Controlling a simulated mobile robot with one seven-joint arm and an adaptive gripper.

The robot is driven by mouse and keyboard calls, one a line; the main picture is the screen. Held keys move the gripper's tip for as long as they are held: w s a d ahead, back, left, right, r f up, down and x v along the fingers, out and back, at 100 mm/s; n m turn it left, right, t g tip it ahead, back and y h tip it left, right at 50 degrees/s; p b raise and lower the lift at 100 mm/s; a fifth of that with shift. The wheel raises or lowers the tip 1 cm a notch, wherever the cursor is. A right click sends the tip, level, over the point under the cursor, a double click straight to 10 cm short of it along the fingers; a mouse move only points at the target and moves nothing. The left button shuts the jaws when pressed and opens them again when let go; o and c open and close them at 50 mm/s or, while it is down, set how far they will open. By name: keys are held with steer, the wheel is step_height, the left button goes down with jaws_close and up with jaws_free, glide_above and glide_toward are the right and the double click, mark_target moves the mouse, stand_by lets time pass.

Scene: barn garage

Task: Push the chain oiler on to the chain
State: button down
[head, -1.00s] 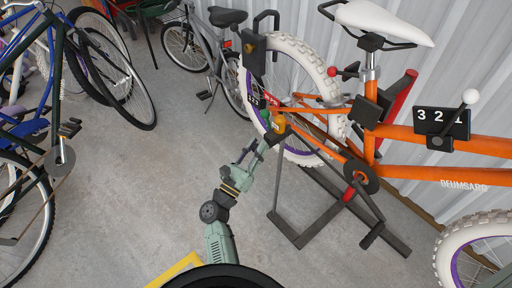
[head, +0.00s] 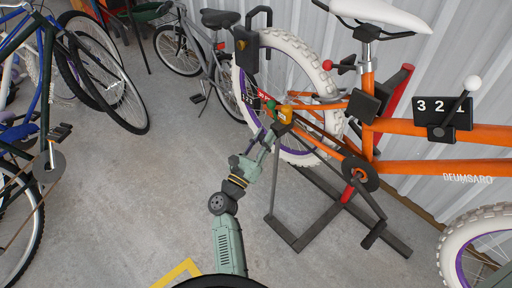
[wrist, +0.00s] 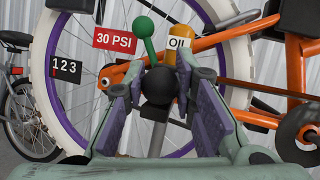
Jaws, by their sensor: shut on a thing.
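The chain oiler (head: 285,114) is a small yellow-orange bottle beside the rear wheel of the orange bike; its "OIL" label shows in the wrist view (wrist: 180,45). A lever with a green knob (wrist: 143,27) rises left of it from a black round part (wrist: 158,86). My gripper (wrist: 160,78) has its fingers on both sides of this black part and is shut on it. In the head view, my gripper (head: 272,132) is just below the oiler. The chain (head: 318,133) runs from the rear wheel to the crank (head: 360,174); contact between oiler and chain cannot be made out.
A dark metal stand (head: 290,240) holds the orange bike (head: 420,165) by the corrugated wall. A "30 PSI" tag (wrist: 114,38) and "123" counter (wrist: 67,67) are at the rear wheel (wrist: 62,120). Other bikes stand at left. The concrete floor (head: 140,190) between is clear.

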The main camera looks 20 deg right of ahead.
steer(key=shift+d, duration=0.15)
steer(key=c, duration=1.3)
jaws_free()
steer(key=shift+d, duration=0.1)
steer(key=v, duration=1.2)
steer(key=shift+w+r, duration=0.1)
